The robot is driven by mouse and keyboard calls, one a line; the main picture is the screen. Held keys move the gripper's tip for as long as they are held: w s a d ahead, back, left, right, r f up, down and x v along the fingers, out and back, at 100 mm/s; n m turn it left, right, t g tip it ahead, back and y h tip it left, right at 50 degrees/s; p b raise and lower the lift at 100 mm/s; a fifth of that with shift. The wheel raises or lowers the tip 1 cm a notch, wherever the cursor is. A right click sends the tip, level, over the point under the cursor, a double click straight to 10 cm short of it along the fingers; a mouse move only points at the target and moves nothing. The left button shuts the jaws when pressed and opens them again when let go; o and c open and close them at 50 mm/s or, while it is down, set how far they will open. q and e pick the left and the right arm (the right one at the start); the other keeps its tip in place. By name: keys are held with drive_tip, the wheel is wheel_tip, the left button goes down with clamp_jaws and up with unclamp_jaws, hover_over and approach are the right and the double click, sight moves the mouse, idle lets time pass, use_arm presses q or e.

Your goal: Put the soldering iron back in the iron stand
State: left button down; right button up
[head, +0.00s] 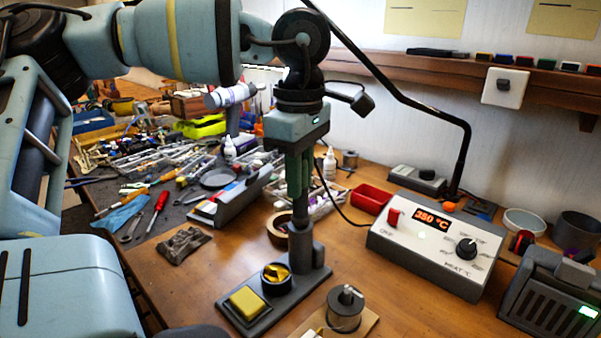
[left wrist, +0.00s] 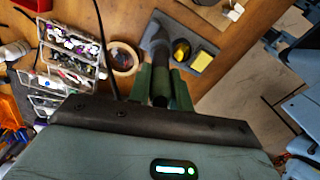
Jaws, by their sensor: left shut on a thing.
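My left gripper (head: 300,185) points straight down with its green fingers shut on the dark handle of the soldering iron (head: 300,214). The iron is upright, and its lower end meets the top of the grey tube of the iron stand (head: 301,245). Its tip is hidden, and I cannot tell how deep it sits. The stand's base carries brass wool (head: 276,272) and a yellow sponge (head: 247,302). In the left wrist view the iron (left wrist: 160,88) lies between the fingers (left wrist: 160,80), in line with the stand's tube (left wrist: 155,36). My right gripper is out of view.
The soldering station (head: 436,245) reading 350 °C stands at right, with a black cord running to it. A solder spool (head: 345,308) is right of the stand. A tape roll (head: 279,228) and part trays are behind it. Tools clutter the left.

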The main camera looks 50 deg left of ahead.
use_arm(q)
drive_tip(key=shift+f, duration=0.3)
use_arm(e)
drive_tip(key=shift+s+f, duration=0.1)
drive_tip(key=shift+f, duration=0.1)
use_arm(q)
drive_tip(key=c, duration=0.8)
unclamp_jaws()
drive_tip(key=shift+r, duration=0.1)
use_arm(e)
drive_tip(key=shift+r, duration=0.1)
use_arm(q)
drive_tip(key=shift+r+p, duration=2.5)
drive_tip(key=shift+r, duration=1.95)
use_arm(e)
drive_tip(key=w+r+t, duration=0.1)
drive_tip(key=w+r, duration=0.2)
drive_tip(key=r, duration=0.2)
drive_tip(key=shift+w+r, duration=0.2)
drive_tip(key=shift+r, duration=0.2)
use_arm(q)
drive_tip(key=shift+f, duration=0.1)
